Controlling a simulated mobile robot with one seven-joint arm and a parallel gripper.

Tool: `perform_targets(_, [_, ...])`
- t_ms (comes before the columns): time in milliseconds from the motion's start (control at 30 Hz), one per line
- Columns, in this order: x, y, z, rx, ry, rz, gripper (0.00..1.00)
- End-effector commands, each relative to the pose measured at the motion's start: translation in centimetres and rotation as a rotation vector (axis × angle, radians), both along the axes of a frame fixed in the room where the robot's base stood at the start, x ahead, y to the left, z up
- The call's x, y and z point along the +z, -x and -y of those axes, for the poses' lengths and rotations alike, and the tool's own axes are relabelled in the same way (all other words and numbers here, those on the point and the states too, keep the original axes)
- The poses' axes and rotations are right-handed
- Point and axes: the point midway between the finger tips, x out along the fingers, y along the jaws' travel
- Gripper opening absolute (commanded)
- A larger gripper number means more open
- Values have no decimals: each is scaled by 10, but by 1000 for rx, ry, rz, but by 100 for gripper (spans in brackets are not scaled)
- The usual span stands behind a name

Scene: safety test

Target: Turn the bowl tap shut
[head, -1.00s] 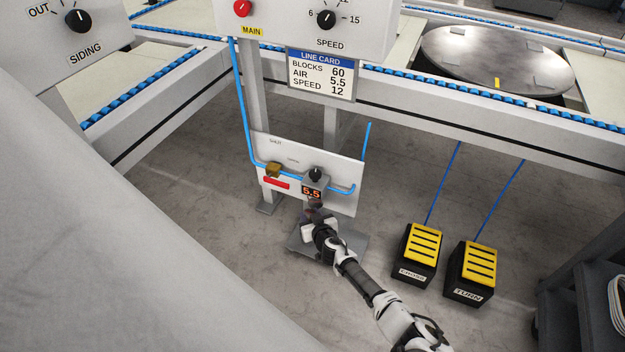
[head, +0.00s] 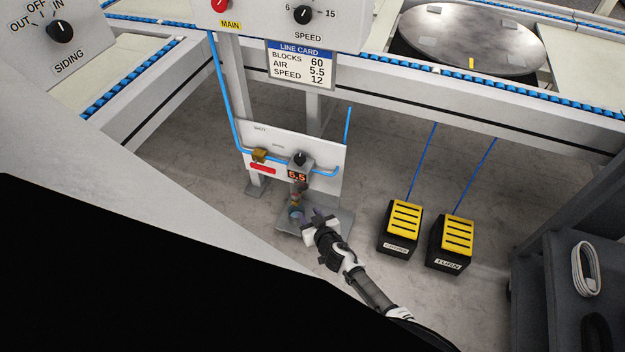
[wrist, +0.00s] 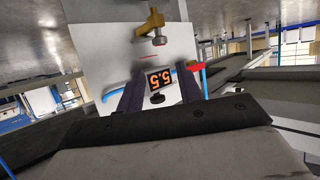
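A small regulator with a black knob and a lit 5.5 display (head: 297,176) sits on the white panel (head: 323,157). A small brown and bluish part (head: 296,200) hangs below the display; bowl and tap are too small there to tell apart. In the wrist view, which is upside down, a brass piece with a grey screw end (wrist: 152,26) shows beyond the display (wrist: 160,80); it looks like the tap. My gripper (head: 318,219) is low, right of and below the regulator. Its fingers (wrist: 158,92) are apart, with nothing held between them.
A brass valve (head: 259,154) with a red handle (head: 262,168) sits left of the regulator on a blue pipe. A grey base plate (head: 335,222) lies below the panel. Two yellow-topped pedals (head: 404,217) stand to the right. The conveyor frame (head: 470,120) runs above.

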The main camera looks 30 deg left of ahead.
Motion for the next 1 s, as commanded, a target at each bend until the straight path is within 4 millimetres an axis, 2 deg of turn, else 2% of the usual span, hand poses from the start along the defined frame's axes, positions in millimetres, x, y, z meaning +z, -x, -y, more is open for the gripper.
perform_targets(233, [6, 8, 13, -2, -1, -1, 36])
perform_targets(833, [7, 9, 13, 0, -1, 0, 36])
perform_targets(933, [18, 9, 4, 14, -16, 15, 36])
perform_targets(1000, [39, 8, -13, 38, -44, 44, 36])
